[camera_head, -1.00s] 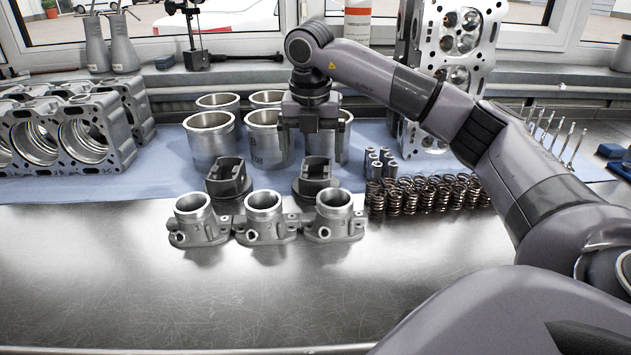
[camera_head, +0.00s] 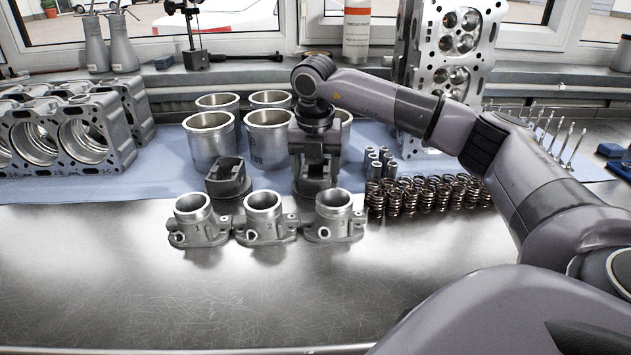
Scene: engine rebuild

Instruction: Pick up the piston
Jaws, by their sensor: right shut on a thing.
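A dark grey piston (camera_head: 316,184) stands on the blue cloth's front edge, behind the right throttle-like casting. My right gripper (camera_head: 316,165) points straight down over it, with a finger at each side, shut on its upper part. The piston looks upright and at table level; its lower front is partly hidden by the casting. A second dark piston (camera_head: 228,180) stands to the left, untouched. My left gripper is not in view.
A row of joined metal castings (camera_head: 264,222) stands right in front of the pistons. Cylinder liners (camera_head: 211,140) stand close behind. Small metal pins (camera_head: 378,162) and copper-coloured springs (camera_head: 425,194) lie to the right. An engine block (camera_head: 75,133) is at left. The front metal table (camera_head: 180,305) is clear.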

